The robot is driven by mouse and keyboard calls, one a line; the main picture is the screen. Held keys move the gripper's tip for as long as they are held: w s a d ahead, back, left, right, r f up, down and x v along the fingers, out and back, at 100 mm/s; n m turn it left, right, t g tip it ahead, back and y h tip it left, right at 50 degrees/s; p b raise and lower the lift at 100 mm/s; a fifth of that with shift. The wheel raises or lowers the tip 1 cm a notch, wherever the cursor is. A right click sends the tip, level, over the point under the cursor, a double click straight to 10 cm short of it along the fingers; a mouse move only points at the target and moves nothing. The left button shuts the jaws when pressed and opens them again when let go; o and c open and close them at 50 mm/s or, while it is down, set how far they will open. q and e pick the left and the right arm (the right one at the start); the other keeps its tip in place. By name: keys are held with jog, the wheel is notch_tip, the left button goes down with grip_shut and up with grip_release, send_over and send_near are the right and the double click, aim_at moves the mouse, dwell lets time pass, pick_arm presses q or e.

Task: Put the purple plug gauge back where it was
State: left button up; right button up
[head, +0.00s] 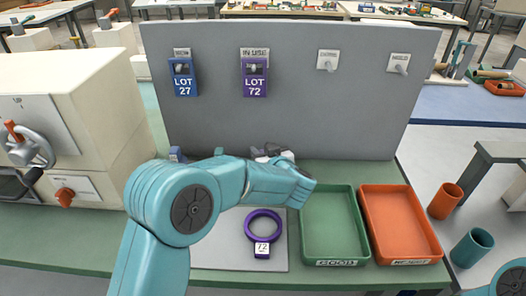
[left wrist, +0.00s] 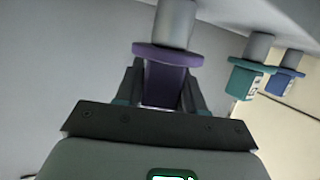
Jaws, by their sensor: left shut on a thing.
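The purple plug gauge (left wrist: 168,55) is between the two dark fingers of my left gripper (left wrist: 162,78) in the left wrist view. The gripper is shut on its purple handle. Its grey cylinder points up in that picture and runs out of the top edge, so its end is hidden. In the head view my left gripper (head: 271,152) is mostly hidden behind my teal forearm, near the foot of the grey board. I cannot make out the purple plug gauge there. My right gripper is out of view.
A teal gauge (left wrist: 245,80) and a blue gauge (left wrist: 286,80) stand beside the purple one. A purple ring gauge (head: 263,226) lies on the grey mat (head: 215,257). A green tray (head: 333,188) and an orange tray (head: 400,187) are right. The grey board (head: 300,110) rises behind.

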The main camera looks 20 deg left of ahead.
pick_arm(q)
jog(key=o, duration=1.1)
jog(key=shift+w+f, duration=0.15)
jog(key=shift+f, duration=0.05)
jog(key=shift+r, duration=0.1)
jog(key=shift+s+d+r, duration=0.15)
jog(key=shift+s+r, duration=0.05)
jog(key=v, duration=1.1)
jog(key=shift+s+d+r, duration=0.15)
jog(key=shift+s+d, duration=0.05)
jog(key=shift+s, duration=0.05)
